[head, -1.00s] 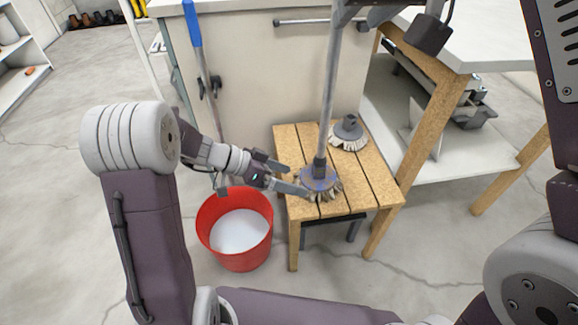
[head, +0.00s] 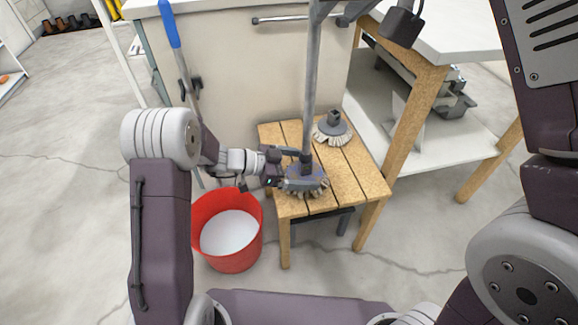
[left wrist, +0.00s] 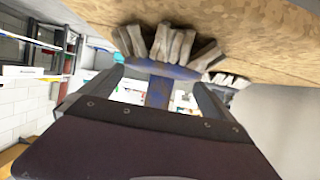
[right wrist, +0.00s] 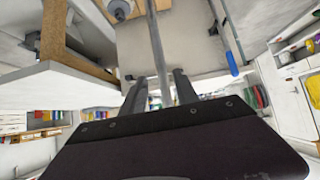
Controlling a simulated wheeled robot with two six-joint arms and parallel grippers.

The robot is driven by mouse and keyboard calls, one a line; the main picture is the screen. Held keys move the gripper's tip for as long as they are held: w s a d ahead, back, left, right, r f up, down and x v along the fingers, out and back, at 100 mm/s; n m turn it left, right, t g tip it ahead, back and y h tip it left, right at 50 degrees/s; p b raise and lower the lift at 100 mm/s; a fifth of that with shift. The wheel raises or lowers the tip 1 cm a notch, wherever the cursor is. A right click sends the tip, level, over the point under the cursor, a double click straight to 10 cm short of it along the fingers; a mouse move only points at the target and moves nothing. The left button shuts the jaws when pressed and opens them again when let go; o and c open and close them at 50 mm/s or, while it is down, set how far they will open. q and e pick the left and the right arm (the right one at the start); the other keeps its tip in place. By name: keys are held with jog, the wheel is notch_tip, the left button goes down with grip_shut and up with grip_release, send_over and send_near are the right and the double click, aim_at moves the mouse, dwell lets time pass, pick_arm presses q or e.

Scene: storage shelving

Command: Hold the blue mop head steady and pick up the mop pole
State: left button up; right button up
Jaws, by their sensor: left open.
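The blue-grey mop head (head: 308,183) rests bristles-down on the wooden slatted stool (head: 357,180). Its blue top and bristles also show in the left wrist view (left wrist: 160,70). My left gripper (head: 297,170) is open, with a finger on either side of the blue socket; clear gaps show in the left wrist view. The grey mop pole (head: 311,95) stands nearly upright in the head. My right gripper (right wrist: 160,80) is high on the pole, with the pole running between its fingers. I cannot tell whether those fingers touch it. The pole's top is hidden.
A second brush head (head: 333,128) sits at the stool's back. A red bucket (head: 228,262) stands left of the stool, close beneath my left forearm. A wood-legged bench (head: 412,120) stands at right.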

pick_arm(q)
jog(key=shift+w+d+f, duration=0.1)
jog(key=shift+d, duration=0.15)
jog(key=shift+c, duration=0.3)
